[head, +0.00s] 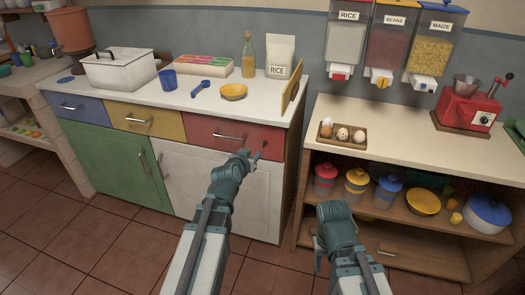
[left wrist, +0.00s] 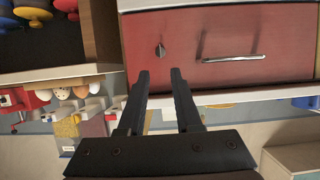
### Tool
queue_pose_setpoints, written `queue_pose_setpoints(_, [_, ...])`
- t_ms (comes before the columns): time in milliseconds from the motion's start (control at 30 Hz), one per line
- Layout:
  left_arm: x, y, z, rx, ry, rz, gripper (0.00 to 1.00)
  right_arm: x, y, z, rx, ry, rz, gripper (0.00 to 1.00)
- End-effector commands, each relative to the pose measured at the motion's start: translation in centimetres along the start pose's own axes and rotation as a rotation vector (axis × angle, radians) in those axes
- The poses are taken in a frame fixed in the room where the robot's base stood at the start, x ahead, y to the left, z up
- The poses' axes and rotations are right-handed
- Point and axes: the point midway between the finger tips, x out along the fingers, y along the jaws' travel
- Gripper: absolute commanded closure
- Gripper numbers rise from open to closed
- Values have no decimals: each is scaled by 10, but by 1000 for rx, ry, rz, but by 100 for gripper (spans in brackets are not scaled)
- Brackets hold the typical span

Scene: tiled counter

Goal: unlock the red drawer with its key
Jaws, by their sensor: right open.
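The red drawer (head: 205,128) is closed at the right end of the left counter. Its front fills the top of the left wrist view (left wrist: 185,25), with a metal bar handle (left wrist: 232,58). Beside the handle is a small dark piece at the lock (left wrist: 160,50); I cannot tell whether it is the key or only the keyhole. My left gripper (head: 252,154) is just in front of the drawer. Its fingers (left wrist: 160,72) are apart, nothing shows between them, and they point toward the dark piece. My right gripper (head: 319,262) is low before the open shelf, empty as far as I see.
A blue drawer (head: 82,108) and a yellow drawer (head: 146,121) are left of the red one. The right counter bears an egg tray (head: 342,134); jars and a yellow bowl (head: 422,199) stand on the shelf below. The floor is clear.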

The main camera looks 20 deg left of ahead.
Motion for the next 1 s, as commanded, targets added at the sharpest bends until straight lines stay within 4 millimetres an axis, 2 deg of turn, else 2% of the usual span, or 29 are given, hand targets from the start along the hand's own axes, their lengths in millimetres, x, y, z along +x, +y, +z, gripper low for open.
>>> queue_pose_setpoints(33, [17, 0, 2, 0, 0, 1, 67, 9, -1, 0, 0, 0, 0, 50])
queue_pose_setpoints(200, [52, 0, 2, 0, 0, 1, 67, 22, -2, -1, 0, 0, 0, 50])
queue_pose_setpoints(433, [88, 0, 2, 0, -1, 1, 67, 35, -3, -2, 0, 0, 0, 50])
queue_pose_setpoints(633, [103, 0, 1, -1, -1, 1, 67, 40, -4, -2, 0, 0, 0, 50])
queue_pose_setpoints(1000, [106, 1, 0, 0, -1, 1, 67, 40, -4, -2, 0, 0, 0, 50])
